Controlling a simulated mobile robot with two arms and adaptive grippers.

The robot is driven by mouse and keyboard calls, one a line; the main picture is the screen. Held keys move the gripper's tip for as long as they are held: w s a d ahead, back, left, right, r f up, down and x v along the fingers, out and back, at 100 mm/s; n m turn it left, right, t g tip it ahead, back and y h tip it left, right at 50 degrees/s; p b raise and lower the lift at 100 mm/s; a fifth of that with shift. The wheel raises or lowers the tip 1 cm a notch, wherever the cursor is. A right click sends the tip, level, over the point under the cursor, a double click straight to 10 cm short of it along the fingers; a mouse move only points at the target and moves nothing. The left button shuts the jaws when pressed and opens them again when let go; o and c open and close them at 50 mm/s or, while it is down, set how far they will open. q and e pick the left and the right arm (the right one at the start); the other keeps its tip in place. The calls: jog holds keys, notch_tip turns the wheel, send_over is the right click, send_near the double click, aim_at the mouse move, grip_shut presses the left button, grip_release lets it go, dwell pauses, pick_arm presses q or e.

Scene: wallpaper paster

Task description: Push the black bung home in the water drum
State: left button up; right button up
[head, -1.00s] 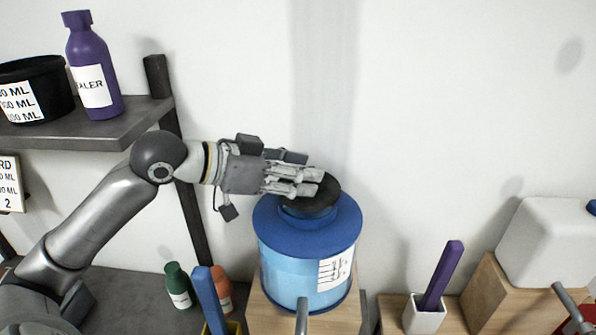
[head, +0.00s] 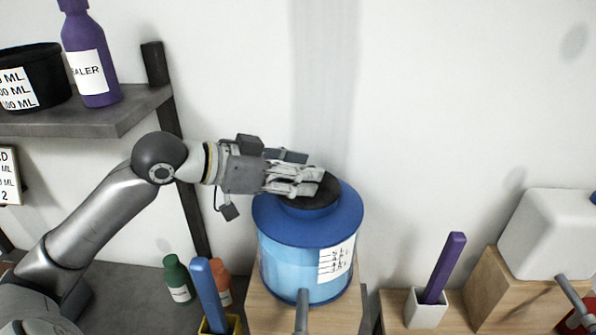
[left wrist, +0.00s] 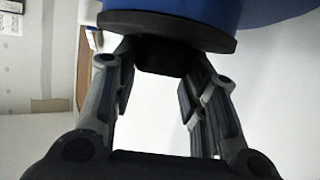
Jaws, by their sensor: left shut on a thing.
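The blue water drum (head: 308,258) stands upright on a wooden stand, with a white label on its front. The black bung (head: 325,191) is at the drum's mouth on top; how deep it sits is hard to tell. My left gripper (head: 308,181) reaches in from the left over the bung. In the left wrist view the bung's wide black disc (left wrist: 165,28) lies against or close to the blue drum (left wrist: 280,6). My left gripper (left wrist: 160,85) is shut on the bung's small black knob, one finger on each side. My right gripper is not in view.
A shelf (head: 125,112) at upper left holds a purple bottle (head: 92,60) and a black tub (head: 38,78). Small bottles stand low left of the drum. A white cup (head: 428,309) with a purple stick and a white container (head: 548,235) are at right. The wall behind is bare.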

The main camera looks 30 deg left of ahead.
pick_arm(q)
jog(key=o, duration=1.2)
jog(key=shift+f, duration=0.1)
jog(key=shift+s+a, duration=0.1)
jog(key=shift+s, duration=0.05)
jog(key=shift+v, duration=5.85)
